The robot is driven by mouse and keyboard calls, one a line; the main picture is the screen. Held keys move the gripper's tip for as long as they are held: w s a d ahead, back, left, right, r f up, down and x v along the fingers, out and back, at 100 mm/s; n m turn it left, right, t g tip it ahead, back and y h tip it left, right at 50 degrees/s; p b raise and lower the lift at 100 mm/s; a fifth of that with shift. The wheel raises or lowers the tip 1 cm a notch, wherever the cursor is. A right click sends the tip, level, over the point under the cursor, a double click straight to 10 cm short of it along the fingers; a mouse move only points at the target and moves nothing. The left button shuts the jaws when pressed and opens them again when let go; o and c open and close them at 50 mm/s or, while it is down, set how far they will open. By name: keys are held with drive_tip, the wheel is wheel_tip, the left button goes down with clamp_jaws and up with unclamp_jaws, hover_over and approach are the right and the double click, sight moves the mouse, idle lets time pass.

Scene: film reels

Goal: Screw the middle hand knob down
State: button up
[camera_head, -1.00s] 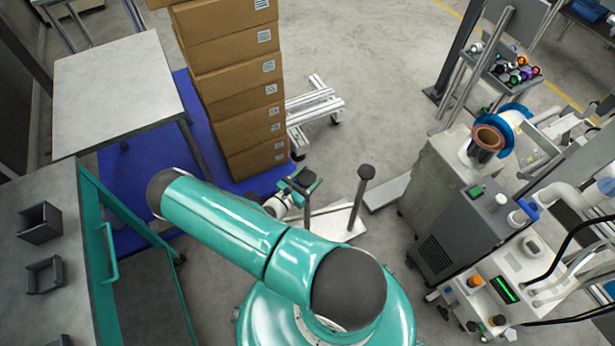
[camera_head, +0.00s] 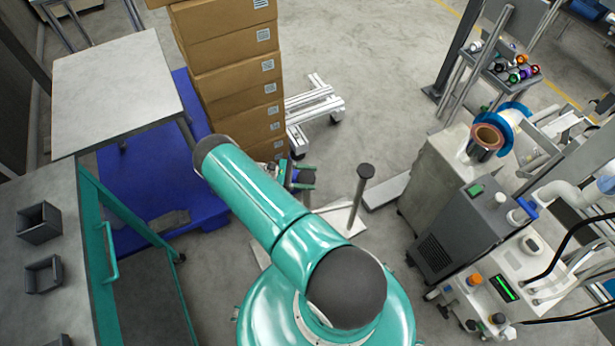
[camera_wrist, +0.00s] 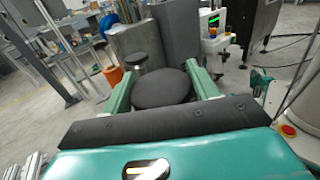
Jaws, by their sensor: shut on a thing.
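A dark round hand knob (camera_wrist: 162,88) sits between the two teal fingers of my gripper (camera_wrist: 156,76) in the wrist view. My gripper is shut on this knob, with a finger on either side of it. In the head view the held knob (camera_head: 306,177) shows small beside my arm, and my gripper (camera_head: 297,172) is partly hidden there. A second dark knob (camera_head: 366,171) tops an upright post to the right; a knob on a post (camera_wrist: 143,61) also stands behind the held one in the wrist view. The held knob's lower part is hidden.
The pale base plate (camera_head: 340,218) lies under the posts. A tall stack of cardboard boxes (camera_head: 235,75) on a blue pallet (camera_head: 150,190) stands close behind my arm. A grey machine cabinet (camera_head: 440,190) is to the right. Open floor lies beyond the posts.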

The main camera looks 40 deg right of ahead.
sight(308, 177)
drive_tip(key=m+g+y, duration=0.1)
drive_tip(key=m+y, duration=0.1)
drive_tip(key=y, duration=0.1)
drive_tip(key=m+g+y, duration=0.2)
drive_tip(key=y, duration=0.1)
drive_tip(key=shift+r+m+g, duration=0.1)
drive_tip(key=shift+m+g, duration=0.2)
drive_tip(key=shift+y, duration=0.4)
drive_tip(key=o, duration=1)
drive_tip(key=shift+r, duration=0.5)
wheel_tip(308, 177, up, 2)
drive_tip(key=shift+r, duration=0.2)
drive_tip(key=s+a+r, duration=0.2)
drive_tip(key=s+r, duration=0.1)
drive_tip(key=s, duration=0.1)
drive_tip(key=s+a+r, duration=0.6)
drive_tip(key=s, duration=0.1)
drive_tip(key=shift+s+r, duration=0.3)
